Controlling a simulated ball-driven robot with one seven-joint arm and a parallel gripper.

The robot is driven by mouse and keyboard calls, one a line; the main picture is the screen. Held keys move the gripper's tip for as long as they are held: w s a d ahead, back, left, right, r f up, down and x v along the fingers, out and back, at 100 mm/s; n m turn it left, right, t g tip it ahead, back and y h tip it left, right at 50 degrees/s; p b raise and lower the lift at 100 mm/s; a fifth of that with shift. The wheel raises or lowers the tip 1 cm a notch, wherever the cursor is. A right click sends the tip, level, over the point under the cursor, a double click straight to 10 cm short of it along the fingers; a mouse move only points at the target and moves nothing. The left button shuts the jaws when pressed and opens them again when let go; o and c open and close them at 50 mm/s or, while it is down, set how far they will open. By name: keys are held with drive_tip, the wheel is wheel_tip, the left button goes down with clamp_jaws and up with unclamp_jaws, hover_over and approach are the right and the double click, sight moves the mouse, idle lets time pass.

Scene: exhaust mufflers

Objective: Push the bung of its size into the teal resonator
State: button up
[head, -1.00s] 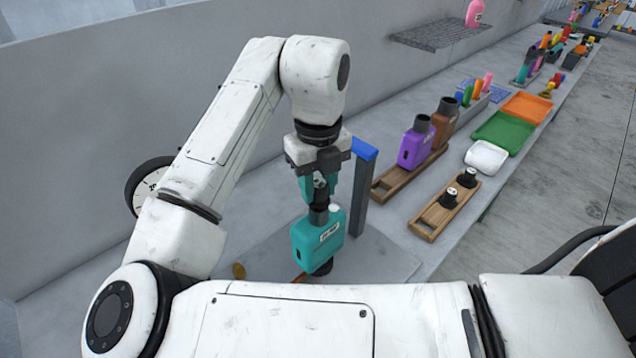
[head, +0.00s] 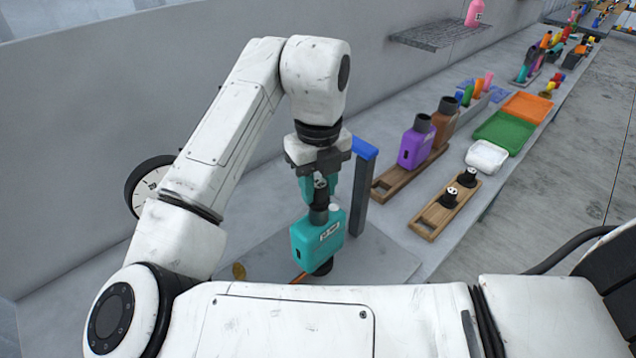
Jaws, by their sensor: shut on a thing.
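The teal resonator (head: 318,240) stands upright on a grey plate in front of me, with its dark neck (head: 319,216) pointing up. My gripper (head: 320,186) points straight down over it, its teal fingers shut on a dark bung (head: 320,181) with a white mark. The bung is in line with the neck and right at its mouth. I cannot tell how far it sits inside, as the fingers partly hide it. Two more dark bungs, one nearer (head: 449,198) and one farther (head: 467,177), stand in a wooden rack (head: 428,230) with an empty place at its near end.
A grey post with a blue top (head: 364,149) stands close to the right of my gripper. Purple (head: 417,146) and brown (head: 441,125) resonators stand on a wooden board behind. A round dial (head: 150,185) is at left.

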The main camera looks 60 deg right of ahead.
drive_tip(key=shift+f+b, duration=0.35)
drive_tip(key=shift+f, duration=0.15)
drive_tip(key=o, duration=1)
drive_tip(key=shift+o, duration=0.2)
wheel_tip(320, 180, up, 11)
drive_tip(key=shift+f, duration=0.1)
